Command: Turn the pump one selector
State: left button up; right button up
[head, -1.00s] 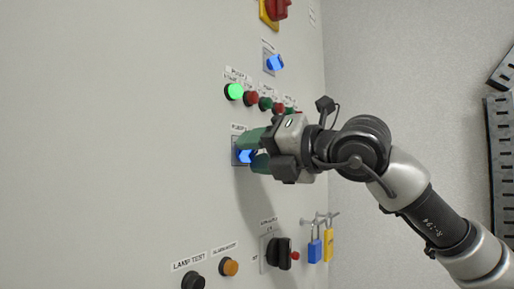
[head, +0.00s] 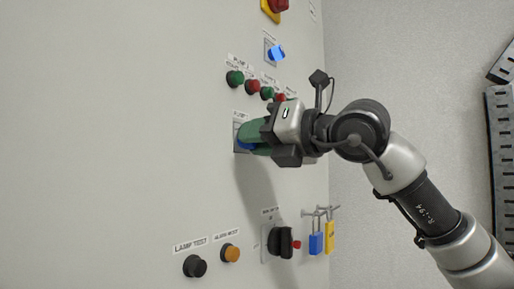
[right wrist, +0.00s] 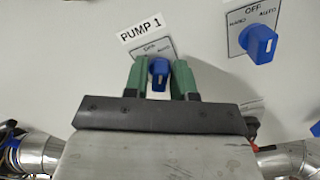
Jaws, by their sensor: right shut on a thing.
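The pump one selector is a blue knob (right wrist: 159,72) under a label reading PUMP 1 in the right wrist view. In the head view a little of its blue (head: 244,145) shows on its plate on the panel. My right gripper (head: 257,140) is shut on this knob, with one green finger on each side of it; the fingers also show in the right wrist view (right wrist: 160,80). The plate's markings are partly hidden by the gripper. My left gripper is not in view.
A second blue selector (right wrist: 259,43) marked HAND, OFF and AUTO sits to the right in the wrist view. Green and red buttons (head: 252,87) sit above my gripper on the panel. A black rotary switch (head: 284,241) and padlocks (head: 316,243) are below.

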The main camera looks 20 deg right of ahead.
jog(key=n+b, duration=0.1)
jog(key=n, duration=0.1)
jog(key=shift+a+f+n, duration=0.1)
jog(key=shift+f+n, duration=0.05)
jog(key=shift+n, duration=1.55)
jog(key=o, duration=0.7)
jog(key=shift+o, duration=0.2)
jog(key=shift+b, duration=0.3)
jog(key=b+v, duration=0.4)
jog(key=v, duration=0.7)
jog(key=shift+w, duration=0.1)
